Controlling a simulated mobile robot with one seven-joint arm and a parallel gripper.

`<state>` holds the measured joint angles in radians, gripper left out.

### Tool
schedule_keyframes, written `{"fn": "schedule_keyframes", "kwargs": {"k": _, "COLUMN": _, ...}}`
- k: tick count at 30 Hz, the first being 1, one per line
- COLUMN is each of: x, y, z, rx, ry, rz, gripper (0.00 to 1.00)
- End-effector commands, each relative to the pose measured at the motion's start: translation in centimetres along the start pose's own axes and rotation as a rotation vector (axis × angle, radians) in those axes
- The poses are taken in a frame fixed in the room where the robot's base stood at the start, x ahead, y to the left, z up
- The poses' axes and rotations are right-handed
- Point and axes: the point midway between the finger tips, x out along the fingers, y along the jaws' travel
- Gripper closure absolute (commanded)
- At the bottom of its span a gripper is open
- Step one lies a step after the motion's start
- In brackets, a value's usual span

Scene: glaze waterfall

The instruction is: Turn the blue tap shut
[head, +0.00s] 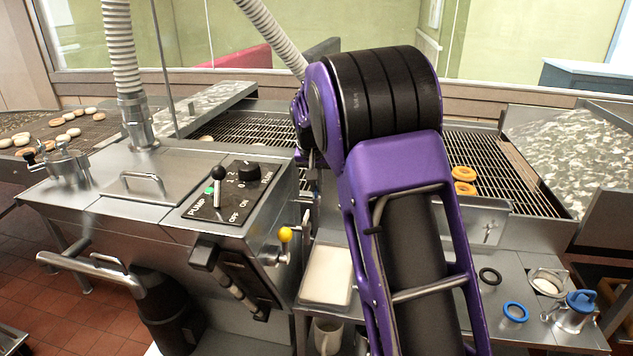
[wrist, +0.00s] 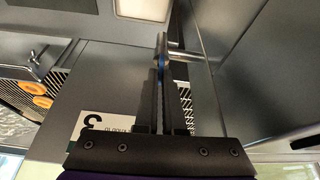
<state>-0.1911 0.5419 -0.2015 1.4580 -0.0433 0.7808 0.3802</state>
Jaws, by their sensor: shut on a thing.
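In the wrist view my gripper (wrist: 162,62) has its two dark fingers closed together near a grey metal pipe (wrist: 186,55). A thin piece of blue, which looks like the handle of the blue tap (wrist: 162,66), shows between the fingertips. Most of the tap is hidden by the fingers, so I cannot tell how far it is turned. In the head view my purple arm hides the gripper, and the blue tap does not show there.
A steel machine with a pump panel (head: 229,194) and a yellow-knobbed lever (head: 285,234) stands left of my arm. A white tray (head: 327,275), black ring (head: 490,275), blue ring (head: 515,311) and blue-topped container (head: 580,303) are in front. Grey panels flank the gripper closely.

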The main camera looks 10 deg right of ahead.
Motion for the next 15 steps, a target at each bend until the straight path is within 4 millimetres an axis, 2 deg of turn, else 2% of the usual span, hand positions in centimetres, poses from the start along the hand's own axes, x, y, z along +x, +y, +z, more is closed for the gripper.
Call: {"fn": "schedule_keyframes", "kwargs": {"k": 15, "x": -0.09, "y": -0.03, "z": -0.08, "rx": 0.085, "ry": 0.001, "rz": 0.034, "gripper": 1.0}}
